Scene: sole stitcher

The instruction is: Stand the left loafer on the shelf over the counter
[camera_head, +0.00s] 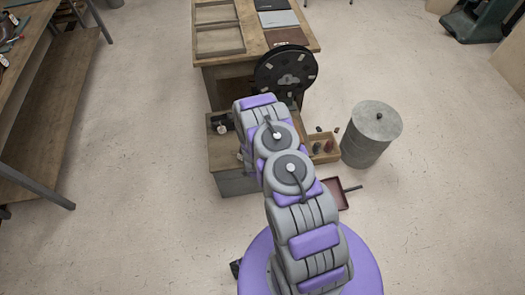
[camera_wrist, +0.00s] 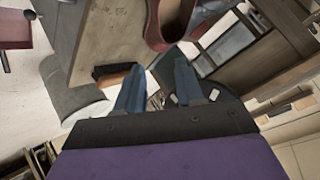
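In the wrist view a reddish-brown shoe-like thing (camera_wrist: 156,38), seemingly a loafer, shows at the top edge, partly cut off. I cannot tell whether it is the left one. It lies ahead of my gripper (camera_wrist: 158,82), beside a tan wooden surface (camera_wrist: 112,45), and the fingers do not touch it. The two blue-grey fingers are apart with nothing held between them. In the head view my arm reaches over a low bench and hides my gripper. I cannot make out the shelf over the counter in either view.
A wooden table (camera_head: 262,40) with frames and dark sheets stands behind a black wheel (camera_head: 286,72). A grey drum (camera_head: 368,138) and a small box of spools (camera_head: 323,147) are to the right. A wooden bench (camera_head: 50,105) stands at left.

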